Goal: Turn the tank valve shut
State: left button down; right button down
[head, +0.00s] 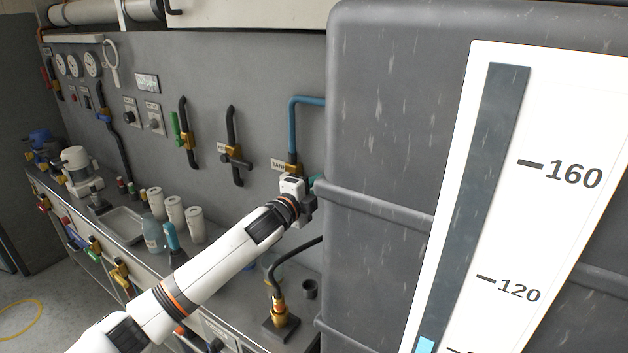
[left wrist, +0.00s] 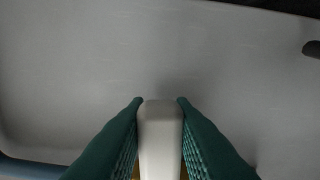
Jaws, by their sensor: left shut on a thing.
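The tank valve sits on the wall at the brass fitting (head: 294,168) under the blue pipe (head: 291,120), beside a partly covered "TANK" label (head: 278,165). My left gripper (head: 318,184) is at the valve, close to the grey tank's left side, and hides most of the valve in the head view. In the left wrist view the two green fingers of my left gripper (left wrist: 160,103) are shut on a pale valve handle (left wrist: 160,135), one finger on each side. A little brass shows beside the handle's lower end. My right gripper is not in view.
The large grey tank (head: 380,120) fills the right, with a level gauge (head: 500,175) showing light blue below 120. Other wall valves (head: 232,145) stand left. The bench holds white canisters (head: 175,210), bottles and a black hose with a brass fitting (head: 279,308).

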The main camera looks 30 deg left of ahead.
pick_arm(q)
jog(key=shift+f+m, duration=0.5)
jog(key=shift+f, duration=0.1)
jog(key=c, duration=1.2)
grip_release()
jog(key=shift+c, duration=0.2)
jog(key=s+b, duration=0.2)
jog(key=s, duration=1)
jog(key=shift+a+b, duration=0.4)
jog(key=shift+a, duration=0.05)
